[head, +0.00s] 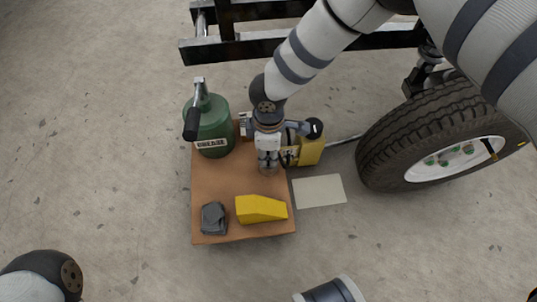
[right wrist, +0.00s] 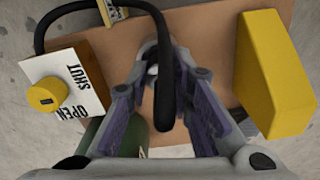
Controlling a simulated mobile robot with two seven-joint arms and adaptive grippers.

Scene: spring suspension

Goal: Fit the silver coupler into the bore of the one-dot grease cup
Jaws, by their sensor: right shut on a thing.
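My right gripper (head: 267,166) is low over the brown board and also shows in the right wrist view (right wrist: 164,70). Its fingers are shut on a small silver piece (right wrist: 151,72), which looks like the silver coupler. A black hose (right wrist: 164,105) loops in from the left and comes down between the fingers, covering part of the grip. I cannot make out the one-dot grease cup or its bore in either view. My left gripper is not in the head view; only part of that arm shows at lower left.
The brown board (head: 222,182) carries a green grease canister (head: 214,132), a yellow wedge (head: 260,209) and a dark grey block (head: 214,217). A yellow box (head: 311,151) stands beside my right gripper. An OPEN/SHUT plate (right wrist: 75,85) has a yellow knob. A tyre (head: 400,135) is at right.

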